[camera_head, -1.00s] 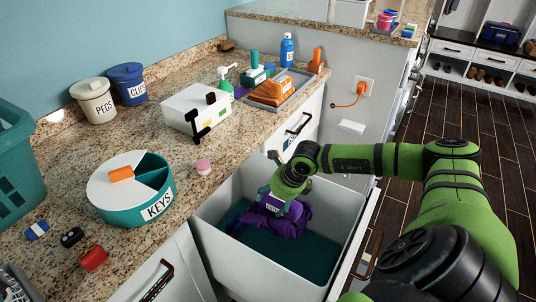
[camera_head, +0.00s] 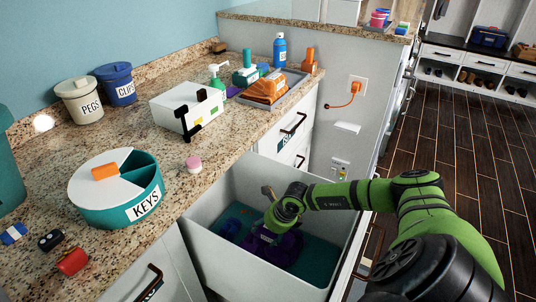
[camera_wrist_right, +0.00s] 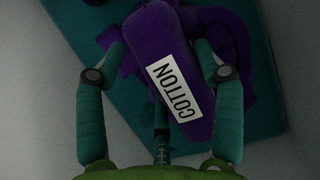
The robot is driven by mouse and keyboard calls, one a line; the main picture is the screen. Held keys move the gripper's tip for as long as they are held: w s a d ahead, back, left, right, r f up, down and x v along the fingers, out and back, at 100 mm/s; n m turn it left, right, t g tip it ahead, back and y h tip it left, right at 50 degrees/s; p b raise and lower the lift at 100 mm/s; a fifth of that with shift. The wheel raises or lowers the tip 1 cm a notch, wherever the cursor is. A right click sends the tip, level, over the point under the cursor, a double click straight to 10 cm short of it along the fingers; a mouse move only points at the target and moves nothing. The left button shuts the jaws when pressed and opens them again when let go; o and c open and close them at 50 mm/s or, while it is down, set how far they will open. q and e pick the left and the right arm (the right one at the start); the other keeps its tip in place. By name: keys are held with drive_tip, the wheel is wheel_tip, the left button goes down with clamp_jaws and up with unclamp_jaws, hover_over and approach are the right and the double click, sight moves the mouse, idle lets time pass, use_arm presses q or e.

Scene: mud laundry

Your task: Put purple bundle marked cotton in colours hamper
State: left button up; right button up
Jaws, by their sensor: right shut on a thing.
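The purple bundle (camera_head: 286,247) is low inside a grey-white pull-out bin (camera_head: 215,259) with a teal bottom. In the right wrist view the bundle (camera_wrist_right: 158,30) carries a white label reading COTTON. My right gripper (camera_head: 268,232) reaches down into the bin and is shut on the bundle, with a teal finger on each side of it in the right wrist view (camera_wrist_right: 160,52). I cannot tell whether the bundle touches the bottom. No colours label shows on the bin. My left gripper is out of view.
The dark floor at right is clear.

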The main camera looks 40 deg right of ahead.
drive_tip(key=shift+f, duration=0.3)
drive_tip(key=shift+f, duration=0.15)
drive_tip(key=o, duration=1.7)
drive_tip(key=v, duration=1.2)
drive_tip(key=shift+r, duration=0.25)
